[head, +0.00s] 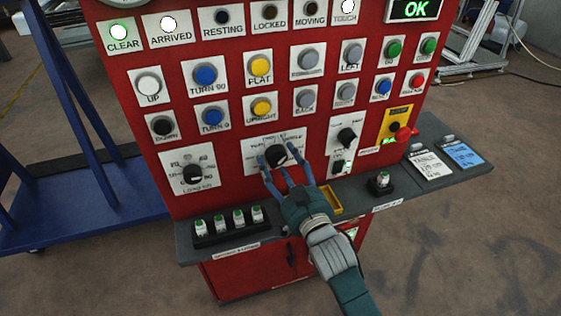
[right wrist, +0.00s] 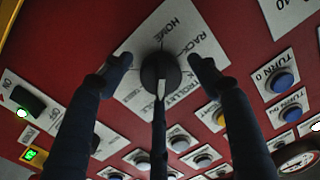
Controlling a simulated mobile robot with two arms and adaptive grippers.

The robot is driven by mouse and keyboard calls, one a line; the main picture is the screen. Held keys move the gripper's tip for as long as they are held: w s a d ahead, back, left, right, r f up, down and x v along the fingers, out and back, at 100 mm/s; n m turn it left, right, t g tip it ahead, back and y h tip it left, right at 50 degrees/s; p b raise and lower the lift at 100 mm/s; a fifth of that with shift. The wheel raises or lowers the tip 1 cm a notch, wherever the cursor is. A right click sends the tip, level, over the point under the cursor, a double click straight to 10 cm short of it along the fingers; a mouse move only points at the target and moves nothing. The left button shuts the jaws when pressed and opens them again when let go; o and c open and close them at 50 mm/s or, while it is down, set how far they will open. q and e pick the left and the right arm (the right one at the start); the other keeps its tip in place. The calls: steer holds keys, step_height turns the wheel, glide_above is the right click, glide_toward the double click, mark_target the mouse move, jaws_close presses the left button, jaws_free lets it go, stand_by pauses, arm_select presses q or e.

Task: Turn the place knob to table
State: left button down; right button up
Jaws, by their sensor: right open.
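The place knob (head: 276,155) is a round black knob on a white label plate, in the middle of the red panel's lower row. In the right wrist view the knob (right wrist: 160,70) sits at upper centre, with HOME, RACK and TROLLEY readable around it. Its white pointer mark points down in that view; the label there is partly hidden by a finger. My right gripper (head: 286,168) is open, its blue-grey fingers spread around the knob. In the wrist view the gripper (right wrist: 160,80) has a fingertip on either side, apart from the knob, and a third finger below, overlapping it in the picture.
The red panel (head: 230,135) holds several buttons and lamps; CLEAR, ARRIVED and TOUCH are lit. Another black knob (head: 192,173) is to the left, one (head: 346,135) to the right. A grey ledge (head: 300,220) juts out below, with a black rack (head: 228,228) of small bottles.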

steer(key=shift+w, duration=0.1)
steer(key=c, duration=1.2)
steer(key=m+p, duration=0.2)
steer(key=m, duration=0.2)
steer(key=shift+m, duration=0.3)
steer(key=shift+a+f+m+p, duration=0.15)
steer(key=shift+m+p, duration=0.3)
steer(key=shift+m, duration=1.55)
steer(key=shift+f+m, duration=0.1)
steer(key=shift+m, duration=0.2)
